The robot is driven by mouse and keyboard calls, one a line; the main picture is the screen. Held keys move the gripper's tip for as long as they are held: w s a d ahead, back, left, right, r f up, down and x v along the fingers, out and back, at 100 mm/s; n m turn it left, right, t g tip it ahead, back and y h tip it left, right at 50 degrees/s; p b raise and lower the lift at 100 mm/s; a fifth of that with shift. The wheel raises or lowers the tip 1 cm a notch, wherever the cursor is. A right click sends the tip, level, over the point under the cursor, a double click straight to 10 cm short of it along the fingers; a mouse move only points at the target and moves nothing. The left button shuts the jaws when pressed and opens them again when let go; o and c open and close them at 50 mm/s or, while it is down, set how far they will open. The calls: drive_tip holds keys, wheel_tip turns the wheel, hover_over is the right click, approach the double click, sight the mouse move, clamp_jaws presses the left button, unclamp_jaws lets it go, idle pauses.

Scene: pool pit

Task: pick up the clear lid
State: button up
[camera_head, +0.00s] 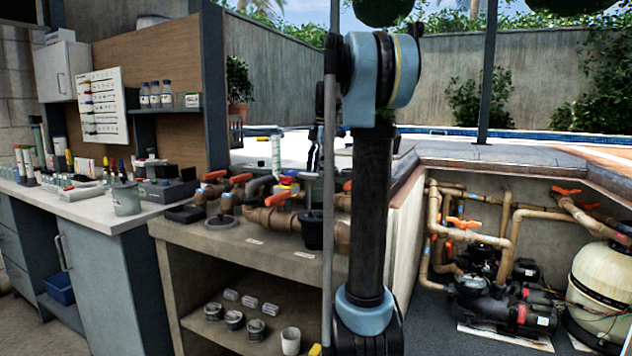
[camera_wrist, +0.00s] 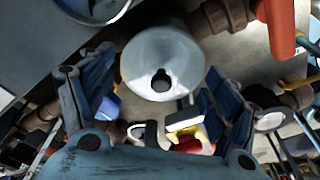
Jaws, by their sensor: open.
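A pale, translucent round piece (camera_wrist: 162,62) with a dark keyhole-shaped spot near its lower edge shows in the wrist view; it looks like the clear lid. My gripper (camera_wrist: 158,70) is open, with one blue-grey finger on each side of this piece in the picture. A gap shows between each finger and the piece, and I cannot tell how far below the fingertips it lies. In the head view I cannot make out the lid, and my upright arm covers part of the bench.
Brown pipes with red-handled valves (camera_head: 270,200) crowd the bench (camera_head: 240,243). A black cup (camera_head: 312,232) stands at its front, and a dark disc (camera_head: 222,222) lies to the left. A red handle (camera_wrist: 280,28) is close by in the wrist view. A sunken pump pit lies right.

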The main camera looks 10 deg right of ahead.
drive_tip(key=shift+f, duration=0.1)
drive_tip(key=shift+c, duration=0.2)
drive_tip(key=c, duration=0.7)
drive_tip(key=shift+c, duration=0.2)
